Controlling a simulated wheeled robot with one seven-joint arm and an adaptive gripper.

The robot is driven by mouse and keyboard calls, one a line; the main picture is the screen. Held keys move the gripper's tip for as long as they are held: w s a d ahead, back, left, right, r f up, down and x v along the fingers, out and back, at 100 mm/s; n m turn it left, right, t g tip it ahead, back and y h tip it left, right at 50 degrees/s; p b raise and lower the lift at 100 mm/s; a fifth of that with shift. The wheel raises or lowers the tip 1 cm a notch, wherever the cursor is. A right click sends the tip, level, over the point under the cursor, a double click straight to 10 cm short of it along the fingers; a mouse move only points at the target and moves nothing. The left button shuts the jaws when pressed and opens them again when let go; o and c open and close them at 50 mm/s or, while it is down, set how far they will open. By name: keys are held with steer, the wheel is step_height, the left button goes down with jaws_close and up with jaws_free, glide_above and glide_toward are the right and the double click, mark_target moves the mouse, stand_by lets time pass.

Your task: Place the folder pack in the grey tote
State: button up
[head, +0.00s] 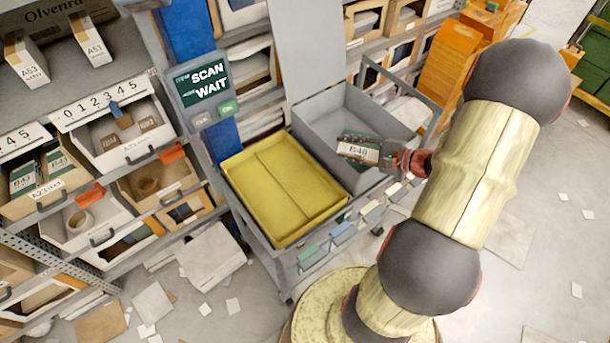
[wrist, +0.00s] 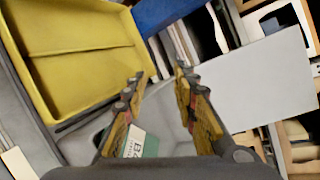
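The folder pack (head: 358,146), dark green and brown with a white B48 label, shows inside the outline of the grey tote (head: 322,108). It looks tilted, and I cannot tell whether it rests fully on the tote's floor. My gripper (head: 388,157) is over the tote's right part, close beside the pack. In the wrist view its two fingers (wrist: 160,72) stand apart with nothing clamped between their tips. Part of the pack (wrist: 142,143) shows low beside the left finger, which hides some of it. The tote's grey floor (wrist: 178,132) shows between the fingers.
A yellow tray (head: 262,190) sits left of the grey tote on the same cart. A SCAN WAIT screen (head: 203,83) stands at the cart's back left. A grey upright panel (head: 306,45) rises behind the tote. Racks with bins (head: 130,135) fill the left.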

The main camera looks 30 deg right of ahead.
steer(key=s+a+r+n+g, duration=0.2)
steer(key=a+r+n+g, duration=0.15)
steer(key=a, duration=0.35)
steer(key=s+a+r+n+g+y, duration=0.1)
steer(key=a+r+n+g, duration=0.25)
steer(key=a, duration=0.45)
steer(key=s+a+r+n+g, duration=0.2)
steer(key=a+r+n, duration=0.15)
steer(key=a, duration=0.35)
steer(key=s+a+r+n+t+h, duration=0.1)
steer(key=s+a+r+n+h, duration=0.2)
steer(key=s+r+n+h, duration=0.3)
step_height(320, 180, up, 3)
steer(key=s+n, duration=0.2)
steer(key=shift+s+a+n+t+h, duration=0.3)
steer(key=shift+s+n+t, duration=0.05)
steer(key=shift+s+t, duration=0.05)
steer(key=shift+c, duration=0.5)
